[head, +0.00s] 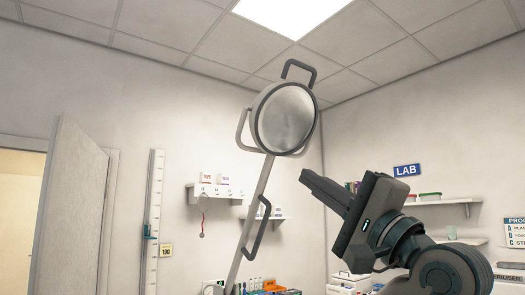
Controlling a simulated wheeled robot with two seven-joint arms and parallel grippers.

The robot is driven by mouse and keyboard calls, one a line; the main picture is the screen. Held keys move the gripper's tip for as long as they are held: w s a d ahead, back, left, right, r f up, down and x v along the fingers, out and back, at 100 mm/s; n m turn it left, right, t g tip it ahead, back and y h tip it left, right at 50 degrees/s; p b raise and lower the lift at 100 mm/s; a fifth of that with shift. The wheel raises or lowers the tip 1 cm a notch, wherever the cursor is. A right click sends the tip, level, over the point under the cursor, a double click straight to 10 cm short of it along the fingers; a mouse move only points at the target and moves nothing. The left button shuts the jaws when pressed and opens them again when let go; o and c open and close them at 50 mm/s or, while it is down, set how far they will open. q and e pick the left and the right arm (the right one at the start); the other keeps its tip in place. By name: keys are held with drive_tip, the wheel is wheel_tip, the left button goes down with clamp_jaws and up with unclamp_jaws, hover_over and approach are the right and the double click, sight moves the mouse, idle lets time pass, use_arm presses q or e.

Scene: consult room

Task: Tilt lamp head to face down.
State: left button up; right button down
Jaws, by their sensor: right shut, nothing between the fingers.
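The lamp head (285,118) is a round disc with a dark rim and a pale, glossy face turned toward me and slightly to the right. A dark handle (298,66) sits on its top edge and a pale loop handle (242,130) on its left side. The head is at the top of a slanted pale pole (258,210) that carries another dark handle (259,226). My right gripper (306,178) is shut and empty, pointing up and left, below and right of the lamp head in the picture, apart from it. My left gripper is not in view.
Wall shelves with boxes (216,190) and containers (430,197) are behind. A height scale (153,222) and an open door (70,215) are at the left. Several items (268,287) stand at the bottom. The space around the lamp head looks clear.

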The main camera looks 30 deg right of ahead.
drive_tip(key=shift+s+d, duration=0.15)
drive_tip(key=shift+d, duration=0.15)
drive_tip(key=p, duration=0.9)
approach(266, 148)
drive_tip(key=x, duration=0.5)
drive_tip(key=shift+r, duration=0.3)
drive_tip(key=shift+w+a+r, duration=0.1)
drive_tip(key=shift+w+r, duration=0.05)
drive_tip(key=shift+w, duration=0.45)
drive_tip(key=t+b, duration=0.1)
drive_tip(key=b, duration=0.1)
drive_tip(key=w+b, duration=0.1)
drive_tip(key=b, duration=0.1)
drive_tip(key=shift+f+t, duration=0.3)
drive_tip(key=shift+t, duration=0.1)
drive_tip(key=shift+w+a+r+t+b, duration=0.1)
drive_tip(key=shift+r+t+b, duration=0.05)
drive_tip(key=shift+t+b, duration=0.35)
drive_tip(key=shift+r, duration=0.1)
